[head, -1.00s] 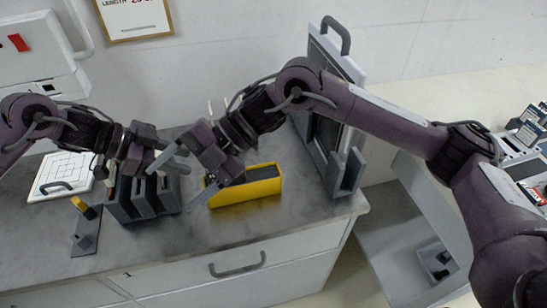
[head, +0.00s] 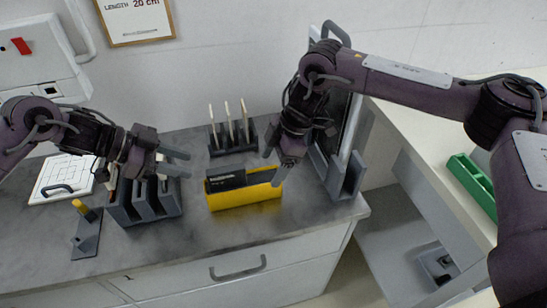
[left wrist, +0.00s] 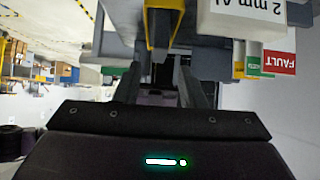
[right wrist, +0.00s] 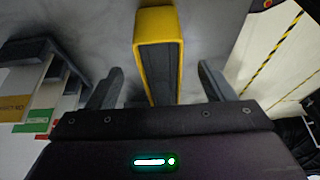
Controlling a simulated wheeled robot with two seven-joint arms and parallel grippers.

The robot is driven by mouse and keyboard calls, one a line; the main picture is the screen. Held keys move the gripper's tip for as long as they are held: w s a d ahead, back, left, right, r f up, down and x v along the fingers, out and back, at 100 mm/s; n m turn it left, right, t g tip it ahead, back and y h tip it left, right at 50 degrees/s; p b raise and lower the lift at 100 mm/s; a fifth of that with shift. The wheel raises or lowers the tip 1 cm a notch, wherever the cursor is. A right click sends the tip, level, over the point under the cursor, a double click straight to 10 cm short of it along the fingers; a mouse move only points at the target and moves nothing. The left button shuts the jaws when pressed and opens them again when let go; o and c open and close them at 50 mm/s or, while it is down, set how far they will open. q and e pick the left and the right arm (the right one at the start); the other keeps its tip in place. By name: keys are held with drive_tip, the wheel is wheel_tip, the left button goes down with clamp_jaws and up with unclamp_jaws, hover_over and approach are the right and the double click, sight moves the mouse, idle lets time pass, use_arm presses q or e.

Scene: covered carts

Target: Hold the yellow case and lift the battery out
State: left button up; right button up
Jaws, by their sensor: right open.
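The yellow case (head: 245,198) lies on the grey countertop, its long side towards me. The battery (head: 225,181), a dark block with a small pale marking, sits in it and shows above the rim at the left. My right gripper (head: 275,166) is open at the case's right end and hides part of its top. In the right wrist view the yellow case (right wrist: 158,25) runs away between the spread fingers (right wrist: 157,88); contact cannot be told. My left gripper (head: 175,162) is open and empty, left of the case, with its fingers pointing towards it. The case also shows ahead in the left wrist view (left wrist: 157,28).
A grey slotted rack (head: 146,203) stands below my left gripper. Behind the case is a dark holder with upright pale plates (head: 232,135). A tall grey frame (head: 349,150) stands to the right. The counter's front edge is near; bare counter lies before the case.

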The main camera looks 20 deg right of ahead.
sight(265, 177)
drive_tip(key=x, duration=0.6)
drive_tip(key=shift+a+f, duration=0.25)
drive_tip(key=shift+f, duration=0.05)
drive_tip(key=shift+c, duration=0.2)
